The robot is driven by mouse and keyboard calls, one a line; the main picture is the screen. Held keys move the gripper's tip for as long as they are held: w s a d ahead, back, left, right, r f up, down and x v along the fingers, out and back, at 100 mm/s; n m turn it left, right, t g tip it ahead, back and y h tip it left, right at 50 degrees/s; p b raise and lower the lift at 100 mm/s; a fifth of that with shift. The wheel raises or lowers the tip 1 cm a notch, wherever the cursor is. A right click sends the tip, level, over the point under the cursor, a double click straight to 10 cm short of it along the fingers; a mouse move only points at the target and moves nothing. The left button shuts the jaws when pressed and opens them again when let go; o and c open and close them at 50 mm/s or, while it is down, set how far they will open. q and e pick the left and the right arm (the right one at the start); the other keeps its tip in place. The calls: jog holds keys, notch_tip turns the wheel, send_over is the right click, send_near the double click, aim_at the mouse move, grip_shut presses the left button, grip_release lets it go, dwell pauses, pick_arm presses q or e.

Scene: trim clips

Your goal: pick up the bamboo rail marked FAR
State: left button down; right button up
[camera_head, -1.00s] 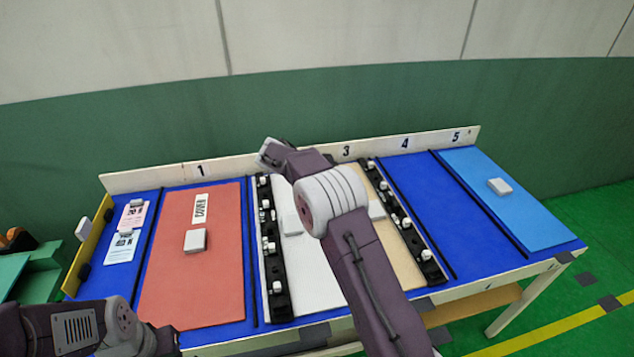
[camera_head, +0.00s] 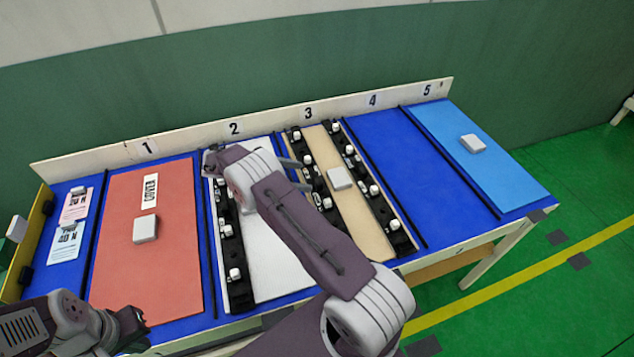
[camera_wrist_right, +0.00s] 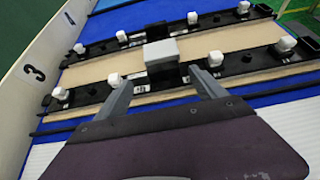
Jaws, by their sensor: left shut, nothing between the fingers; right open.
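A tan, bamboo-coloured panel (camera_head: 345,215) with a white block on it lies in bay 3. Black rails with white knobs run along its left side (camera_head: 312,168) and right side (camera_head: 372,188). In the right wrist view the panel (camera_wrist_right: 220,47) lies between a nearer rail (camera_wrist_right: 235,68) and a farther rail (camera_wrist_right: 215,20). I cannot read FAR on either rail. My right gripper (camera_head: 305,174) is open and empty, fingers pointing at the nearer rail; I cannot tell whether they touch it. My left gripper (camera_head: 135,328) is shut and empty at the lower left, partly hidden.
Bay 1 holds a red panel (camera_head: 165,275) with a COVER label. Bay 2 holds a white panel (camera_head: 270,265) with another black rail (camera_head: 236,270) at its left. Bay 4 (camera_head: 390,150) is bare blue; bay 5 holds a light blue panel (camera_head: 475,170). A numbered board (camera_head: 190,140) stands along the back.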

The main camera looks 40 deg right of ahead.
aim_at(315, 178)
jog(key=shift+s+r, duration=0.1)
jog(key=shift+s, duration=0.05)
jog(key=x, duration=0.5)
jog(key=shift+s+p, duration=0.1)
jog(key=shift+p, duration=0.3)
jog(key=shift+r, duration=0.1)
jog(key=c, duration=0.3)
grip_shut()
